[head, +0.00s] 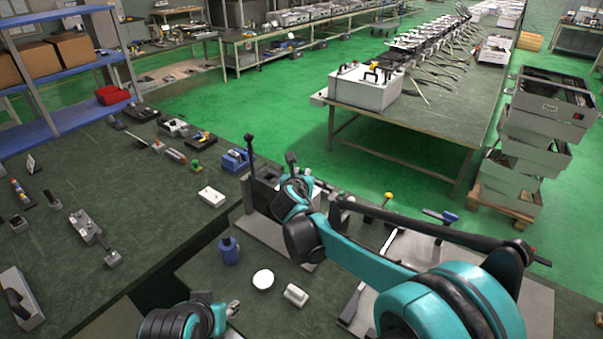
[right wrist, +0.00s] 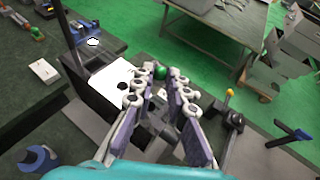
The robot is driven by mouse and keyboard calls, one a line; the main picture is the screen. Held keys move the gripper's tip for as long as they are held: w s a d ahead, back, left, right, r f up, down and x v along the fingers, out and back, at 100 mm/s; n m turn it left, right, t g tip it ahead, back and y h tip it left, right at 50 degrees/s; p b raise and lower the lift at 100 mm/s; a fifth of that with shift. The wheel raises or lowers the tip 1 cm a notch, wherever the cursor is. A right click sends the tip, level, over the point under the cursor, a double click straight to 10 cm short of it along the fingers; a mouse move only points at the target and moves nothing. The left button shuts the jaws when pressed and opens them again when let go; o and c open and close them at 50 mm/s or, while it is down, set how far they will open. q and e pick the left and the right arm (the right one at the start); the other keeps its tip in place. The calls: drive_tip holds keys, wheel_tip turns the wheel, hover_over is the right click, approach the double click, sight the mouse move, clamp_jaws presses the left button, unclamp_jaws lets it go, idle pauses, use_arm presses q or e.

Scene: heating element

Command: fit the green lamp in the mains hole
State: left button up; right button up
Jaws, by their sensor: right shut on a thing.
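My right gripper (head: 297,190) is over the fixture on the near table. In the right wrist view its two fingers (right wrist: 160,90) are closed in on the small green lamp (right wrist: 160,72), whose rounded green top shows between the fingertips. Just left of the fingers is a white panel (right wrist: 112,82) on a dark fixture. The fingers cover part of the panel, and I cannot make out the mains hole clearly or tell whether the lamp touches the panel. The lamp is hidden in the head view. My left gripper (head: 233,308) is low at the bottom edge, its fingers only partly visible.
A dark upright lever (head: 250,150) stands at the fixture's left. A yellow-knobbed lever (head: 388,196) is to the right. A blue bottle (head: 229,251), a white round lid (head: 263,279) and a small white cylinder (head: 296,295) stand in front. A white box (head: 212,196) lies on the left table.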

drive_tip(key=shift+f+b, duration=1.1)
drive_tip(key=shift+f, duration=0.7)
drive_tip(key=shift+f+b, duration=1.4)
drive_tip(key=shift+f, duration=0.3)
drive_tip(key=o, duration=0.8)
drive_tip(key=shift+o, duration=0.2)
drive_tip(key=shift+s, duration=0.1)
drive_tip(key=v, duration=1.2)
